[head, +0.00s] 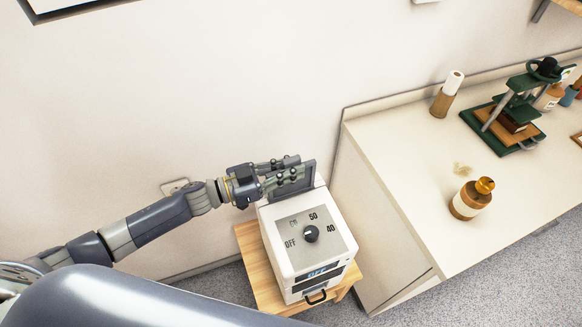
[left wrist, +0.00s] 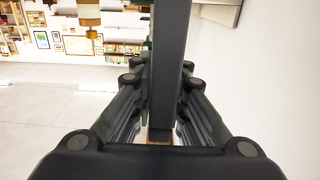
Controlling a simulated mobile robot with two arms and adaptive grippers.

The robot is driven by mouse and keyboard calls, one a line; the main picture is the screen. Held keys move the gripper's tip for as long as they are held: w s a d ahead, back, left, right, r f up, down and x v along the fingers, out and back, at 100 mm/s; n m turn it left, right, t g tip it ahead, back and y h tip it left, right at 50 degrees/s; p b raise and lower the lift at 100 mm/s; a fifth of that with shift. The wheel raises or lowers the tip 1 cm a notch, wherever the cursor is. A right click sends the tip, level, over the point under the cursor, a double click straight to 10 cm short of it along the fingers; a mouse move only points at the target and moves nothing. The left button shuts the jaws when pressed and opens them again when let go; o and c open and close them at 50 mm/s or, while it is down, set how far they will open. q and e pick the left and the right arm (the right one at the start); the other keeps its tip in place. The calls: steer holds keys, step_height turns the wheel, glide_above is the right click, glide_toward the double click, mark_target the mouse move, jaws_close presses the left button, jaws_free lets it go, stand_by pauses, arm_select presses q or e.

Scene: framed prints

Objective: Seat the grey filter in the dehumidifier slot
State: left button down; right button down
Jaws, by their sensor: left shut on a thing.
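The white dehumidifier (head: 276,237) stands on a small wooden stool, with a dial and silver panel on its top. My left gripper (head: 296,170) is at the back edge of its top, shut on the grey filter (head: 308,178). The filter is a dark flat panel, upright at the back of the dehumidifier. In the left wrist view the filter (left wrist: 167,70) runs between the two fingers. The slot is hidden, and I cannot tell whether the filter is inside it or above it. My right gripper is not in view.
A cream counter (head: 400,150) stands to the right, holding a brown and cream bottle (head: 470,200), a green press (head: 515,110) and a paper roll in a holder (head: 447,94). The wooden stool (head: 262,285) is under the dehumidifier. The wall is close behind, with a socket (head: 175,186).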

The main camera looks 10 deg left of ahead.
mark_target(288, 195)
arm_select(q)
steer(key=shift+f+b, duration=0.5)
steer(key=shift+f, duration=0.2)
steer(key=shift+f+b, duration=2.8)
steer(key=shift+f, duration=0.8)
steer(key=c, duration=1.5)
jaws_free()
steer(key=shift+s+f, duration=0.1)
steer(key=shift+s+a, duration=0.2)
steer(key=shift+a, duration=0.15)
steer(key=v, duration=1.1)
